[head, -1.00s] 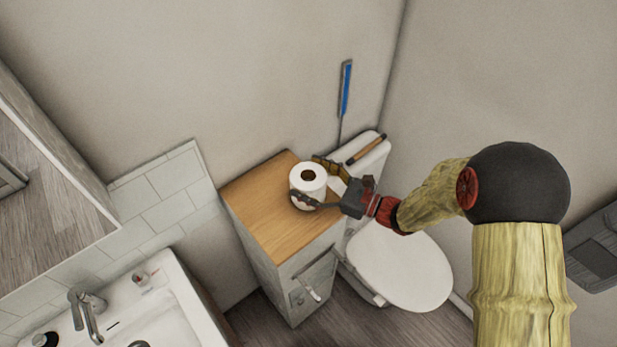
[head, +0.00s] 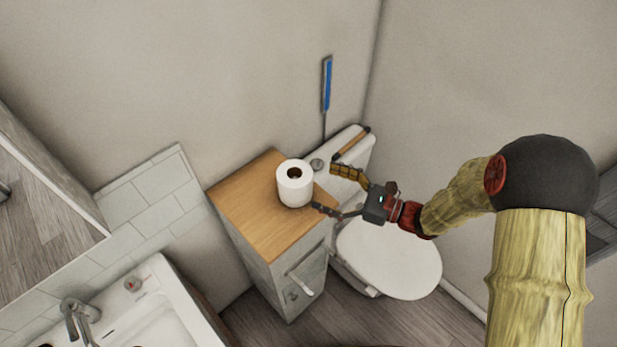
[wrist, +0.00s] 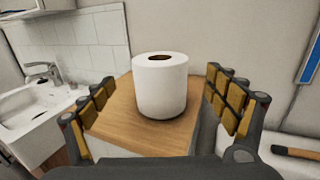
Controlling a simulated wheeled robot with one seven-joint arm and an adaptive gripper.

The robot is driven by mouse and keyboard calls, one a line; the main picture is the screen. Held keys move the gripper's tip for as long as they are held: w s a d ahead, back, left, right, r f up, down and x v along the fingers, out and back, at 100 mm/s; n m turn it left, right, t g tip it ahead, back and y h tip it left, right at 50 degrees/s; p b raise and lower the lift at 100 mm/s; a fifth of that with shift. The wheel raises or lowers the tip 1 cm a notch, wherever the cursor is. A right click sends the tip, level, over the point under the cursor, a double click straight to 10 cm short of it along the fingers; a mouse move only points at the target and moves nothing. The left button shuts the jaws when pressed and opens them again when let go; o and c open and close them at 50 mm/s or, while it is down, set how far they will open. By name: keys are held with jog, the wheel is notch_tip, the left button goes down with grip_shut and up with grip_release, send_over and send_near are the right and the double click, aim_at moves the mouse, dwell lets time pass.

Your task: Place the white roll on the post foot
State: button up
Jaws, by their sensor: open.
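The white roll (head: 295,188) stands upright on the wooden cabinet top (head: 262,228), near its right edge. It also shows in the wrist view (wrist: 160,95), standing on the wood, centred ahead of my gripper. My gripper (head: 325,188) is open and empty, to the right of the roll in the head view. Its two fingers are spread and stand apart from the roll there. The roll's underside is hidden. I cannot make out a separate post foot in either view.
A toilet (head: 390,258) stands right of the cabinet, with a wooden-handled object (head: 350,143) on its tank. A blue-handled tool (head: 327,85) stands by the back wall. A sink (head: 165,325) is at the lower left. The cabinet top's left and front parts are clear.

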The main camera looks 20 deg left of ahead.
jog(key=shift+s+d, duration=0.1)
jog(key=shift+d, duration=1.3)
jog(key=s+d+r+n+g+h, duration=0.2)
jog(key=s+d+r+n+h, duration=0.2)
jog(key=s+n, duration=0.25)
jog(key=s+d+r+n+g+h, duration=0.2)
jog(key=s+d+r+n+h, duration=0.25)
jog(key=s, duration=0.25)
jog(key=s+d+r+n+t+h, duration=0.2)
jog(key=d+r+n+t+h, duration=0.2)
jog(key=d, duration=0.6)
jog(key=s+d+r+n+t+h, duration=0.2)
jog(key=d+r+n+t+h, duration=0.2)
jog(key=d, duration=0.6)
jog(key=shift+r+h, duration=0.15)
jog(key=shift+h, duration=0.6)
jog(key=shift+s, duration=0.1)
